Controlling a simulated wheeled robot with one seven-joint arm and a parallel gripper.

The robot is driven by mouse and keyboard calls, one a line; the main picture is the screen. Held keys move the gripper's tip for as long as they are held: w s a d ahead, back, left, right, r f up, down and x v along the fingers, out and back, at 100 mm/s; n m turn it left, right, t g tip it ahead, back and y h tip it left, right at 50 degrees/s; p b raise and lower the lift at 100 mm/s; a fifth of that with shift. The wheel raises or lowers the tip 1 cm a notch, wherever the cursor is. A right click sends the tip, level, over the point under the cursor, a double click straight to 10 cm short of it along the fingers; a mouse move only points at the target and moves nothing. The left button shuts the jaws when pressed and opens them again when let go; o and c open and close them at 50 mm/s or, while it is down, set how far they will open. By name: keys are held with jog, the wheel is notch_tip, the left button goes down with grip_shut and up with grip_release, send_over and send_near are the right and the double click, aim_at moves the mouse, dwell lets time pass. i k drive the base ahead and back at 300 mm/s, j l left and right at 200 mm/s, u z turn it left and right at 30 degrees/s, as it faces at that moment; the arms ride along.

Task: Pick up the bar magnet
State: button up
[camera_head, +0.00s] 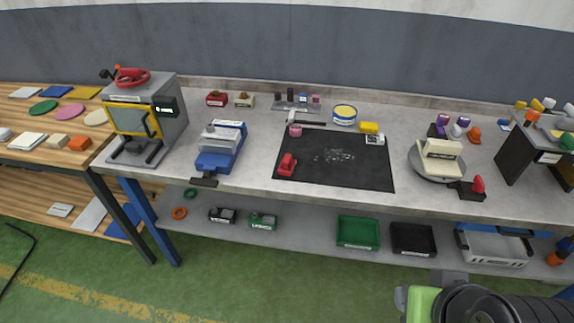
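I cannot make out for sure which thing is the bar magnet. A small red item (287,165) rests at the left front of the black mat (334,179) on the workbench, but its kind is unclear. Another small red piece (478,184) stands on a dark base near the front edge, right of the mat. Part of my arm, green and black, shows at the bottom right, in front of the bench. The fingers of my gripper do not show.
A turntable (436,176) bears a cream block. A blue vise (219,147) and a grey machine (146,112) with a yellow-framed door stand at left. A dark box (528,153) stands at right. The lower shelf holds a green tray (358,233). The mat's middle is clear apart from pale specks.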

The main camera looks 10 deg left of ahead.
aim_at(286, 167)
jog(key=i+j+u, duration=0.1)
jog(key=i+j, duration=0.15)
jog(key=j, duration=0.25)
jog(key=i+j, duration=0.25)
jog(key=j, duration=0.25)
jog(key=i+j+u, duration=0.15)
jog(key=j, duration=0.35)
jog(key=i+j+u, duration=0.1)
jog(key=i+j, duration=0.6)
jog(key=j, duration=0.15)
jog(key=u, duration=0.05)
